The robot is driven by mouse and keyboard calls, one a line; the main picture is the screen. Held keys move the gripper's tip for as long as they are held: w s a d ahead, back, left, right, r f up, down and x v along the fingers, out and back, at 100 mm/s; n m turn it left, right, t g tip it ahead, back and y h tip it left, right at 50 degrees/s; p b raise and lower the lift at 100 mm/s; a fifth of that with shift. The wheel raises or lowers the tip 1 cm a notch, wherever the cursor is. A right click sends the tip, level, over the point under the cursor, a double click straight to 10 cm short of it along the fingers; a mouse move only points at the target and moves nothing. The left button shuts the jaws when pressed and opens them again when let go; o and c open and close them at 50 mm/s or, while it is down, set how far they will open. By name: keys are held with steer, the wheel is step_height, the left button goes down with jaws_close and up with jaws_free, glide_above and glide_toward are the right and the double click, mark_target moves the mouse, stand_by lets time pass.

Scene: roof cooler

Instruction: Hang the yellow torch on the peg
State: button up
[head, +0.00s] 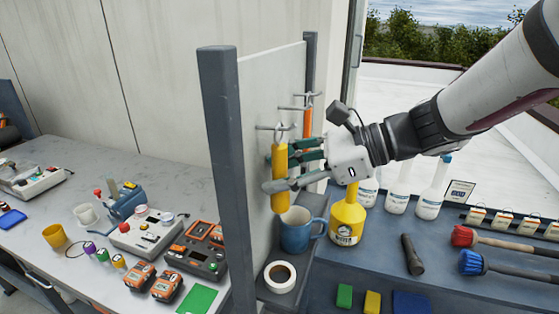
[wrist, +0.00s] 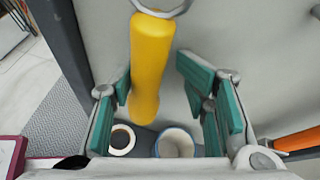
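The yellow torch (head: 280,178) is upright against the upright panel, just below a wire peg (head: 270,127). A grey ring at its top meets the peg in the head view; whether it is fully over the peg is hard to tell. In the wrist view the torch (wrist: 150,60) is between the fingers, nearer the left pad, with a clear gap to the right pads. My gripper (head: 283,170) is open around the torch, and it also shows in the wrist view (wrist: 158,82).
An orange tool (head: 307,117) hangs on another peg to the right. Below stand a blue mug (head: 297,236), a tape roll (head: 280,277) and a yellow bottle (head: 346,220). A grey post (head: 228,170) edges the panel at left.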

steer(key=v, duration=1.2)
steer(key=s+d+f+n+t+h, duration=0.1)
steer(key=s+d+f+n+h, duration=0.2)
steer(key=s+n+h, duration=0.3)
steer(key=s+d+f+n+t+h, duration=0.1)
steer(key=s+d+f+n+h, duration=0.2)
steer(key=s+n+h, duration=0.4)
steer(key=d+n, duration=0.1)
steer(key=n, duration=0.3)
steer(key=shift+d+n+t, duration=0.2)
steer(key=shift+n+t, duration=0.2)
steer(key=shift+s+f, duration=0.1)
steer(key=shift+f, duration=0.05)
